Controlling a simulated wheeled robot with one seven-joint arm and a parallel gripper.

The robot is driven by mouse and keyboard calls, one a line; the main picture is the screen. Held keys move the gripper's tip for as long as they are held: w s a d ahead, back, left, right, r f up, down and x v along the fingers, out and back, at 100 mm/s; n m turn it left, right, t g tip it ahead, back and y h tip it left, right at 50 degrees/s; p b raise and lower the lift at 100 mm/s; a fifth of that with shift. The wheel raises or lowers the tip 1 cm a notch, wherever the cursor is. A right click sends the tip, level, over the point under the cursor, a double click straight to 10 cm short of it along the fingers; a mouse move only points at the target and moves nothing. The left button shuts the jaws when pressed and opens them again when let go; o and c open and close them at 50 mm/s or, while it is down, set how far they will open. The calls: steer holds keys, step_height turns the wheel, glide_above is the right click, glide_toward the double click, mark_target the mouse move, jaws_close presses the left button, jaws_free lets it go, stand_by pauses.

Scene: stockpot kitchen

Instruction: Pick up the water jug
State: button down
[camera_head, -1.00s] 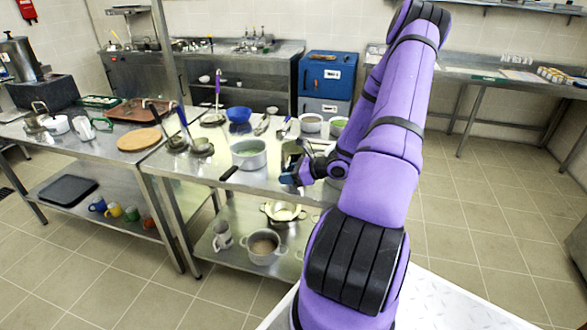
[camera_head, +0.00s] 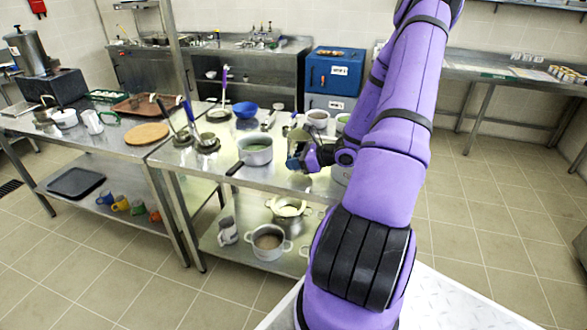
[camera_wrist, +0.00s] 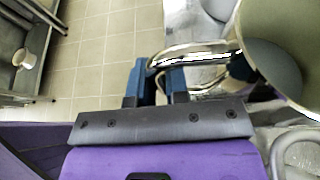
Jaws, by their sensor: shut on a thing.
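The water jug (camera_wrist: 285,35) is a metal vessel with a wire-like loop handle (camera_wrist: 200,47), at the upper right in the wrist view. My gripper (camera_wrist: 160,70) is shut on the handle, one blue finger on each side of it. In the head view my gripper (camera_head: 306,160) is over the right end of the middle steel table (camera_head: 215,172). The jug (camera_head: 297,142) shows there as a small grey-olive shape, partly behind the gripper. I cannot tell whether its base touches the table.
A grey pot with a dark handle (camera_head: 256,152) stands just left of my gripper. More pots (camera_head: 317,119) and a blue bowl (camera_head: 245,109) stand behind. A white jug (camera_head: 92,121) is on the left table. The lower shelf holds pots (camera_head: 269,243). The floor at right is clear.

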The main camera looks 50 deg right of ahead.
steer(key=s+a, duration=0.2)
steer(key=s, duration=0.5)
steer(key=s+a+r, duration=0.1)
steer(key=s+a, duration=0.1)
steer(key=s, duration=0.6)
steer(key=shift+a+r, duration=0.3)
steer(key=shift+a, duration=0.1)
steer(key=shift+s, duration=0.1)
